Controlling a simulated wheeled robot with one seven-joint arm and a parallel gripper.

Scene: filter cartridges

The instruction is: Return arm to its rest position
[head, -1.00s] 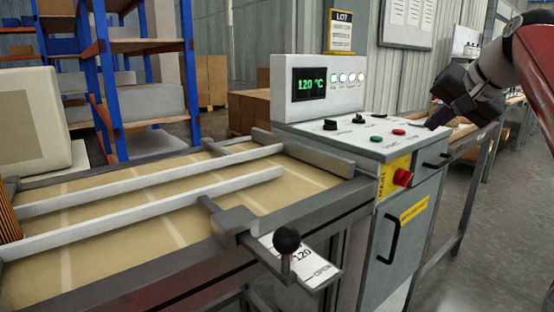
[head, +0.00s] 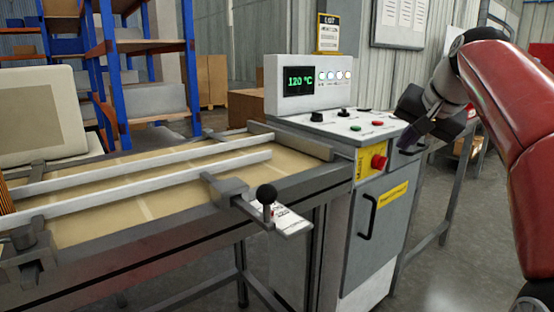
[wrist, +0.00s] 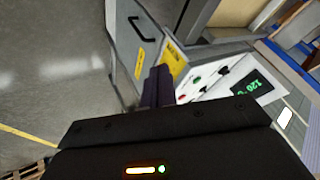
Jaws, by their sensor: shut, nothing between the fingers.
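My arm (head: 495,95) comes in from the right of the head view, red with a dark grey wrist. My gripper (head: 412,138) points down and left, in front of the right end of the control cabinet (head: 385,215). In the wrist view my gripper (wrist: 158,85) shows as dark fingers closed together, with nothing held. Beyond the fingers are the cabinet's yellow label and panel of buttons. How far the fingertips are from the cabinet is hard to tell.
A conveyor (head: 150,235) with white rails runs left of the cabinet. A black-knobbed lever (head: 267,196) stands at its front edge. A red stop button (head: 379,162) juts from the cabinet front. Blue shelving (head: 115,90) is behind.

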